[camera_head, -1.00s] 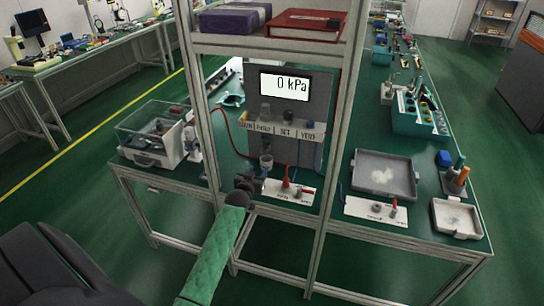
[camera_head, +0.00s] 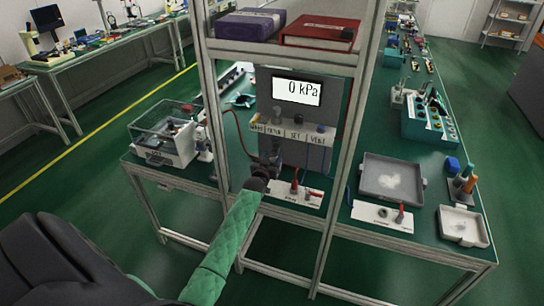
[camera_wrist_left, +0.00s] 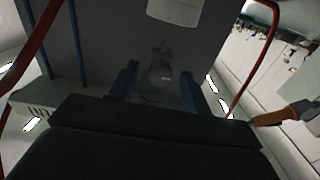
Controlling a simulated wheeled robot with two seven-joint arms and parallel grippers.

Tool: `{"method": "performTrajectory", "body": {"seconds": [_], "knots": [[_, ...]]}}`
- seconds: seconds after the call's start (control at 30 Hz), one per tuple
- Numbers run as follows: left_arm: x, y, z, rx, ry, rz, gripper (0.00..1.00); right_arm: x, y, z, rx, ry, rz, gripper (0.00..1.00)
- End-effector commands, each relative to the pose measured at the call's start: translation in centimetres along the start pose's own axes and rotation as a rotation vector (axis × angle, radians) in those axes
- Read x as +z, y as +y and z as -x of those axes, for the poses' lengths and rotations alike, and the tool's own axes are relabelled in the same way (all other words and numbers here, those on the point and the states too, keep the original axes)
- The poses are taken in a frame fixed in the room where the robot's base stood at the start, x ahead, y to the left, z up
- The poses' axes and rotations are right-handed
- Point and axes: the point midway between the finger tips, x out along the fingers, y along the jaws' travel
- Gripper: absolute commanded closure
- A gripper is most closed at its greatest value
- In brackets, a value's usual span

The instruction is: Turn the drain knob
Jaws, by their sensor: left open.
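The grey vacuum panel (camera_head: 318,110) stands on the bench with a display reading 0 kPa and a row of labelled fittings. A small clear filter bowl (camera_wrist_left: 160,68) hangs on the panel and shows between my fingers in the left wrist view. The drain knob is not clearly distinct; the bowl's lower end is dim there and hidden by my gripper in the head view. My left gripper (camera_head: 266,164) is at the panel's lower left, by the filter. In the left wrist view its two blue fingers (camera_wrist_left: 158,86) are apart, on either side of the bowl. My right gripper is out of view.
A frame post (camera_head: 214,100) stands left of the panel and another to its right. A red hose (camera_wrist_left: 32,50) passes left in the wrist view. A clear-lidded box (camera_head: 166,135) stands left.

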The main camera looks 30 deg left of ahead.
Motion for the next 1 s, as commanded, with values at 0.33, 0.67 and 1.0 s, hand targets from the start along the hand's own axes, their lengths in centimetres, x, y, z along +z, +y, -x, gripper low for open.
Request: {"method": "performTrajectory", "body": {"seconds": [0.33, 0.67, 1.0], "knots": [[-0.02, 0.00, -0.20, 0.000, 0.001, 0.001, 0.58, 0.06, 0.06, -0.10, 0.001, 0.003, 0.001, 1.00], [-0.01, 0.00, -0.18, 0.000, 0.000, -0.001, 0.96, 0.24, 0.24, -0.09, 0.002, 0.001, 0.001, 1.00], [0.09, -0.03, -0.18, 0.000, 0.001, -0.100, 0.96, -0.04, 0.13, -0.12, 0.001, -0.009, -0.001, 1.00]]}}
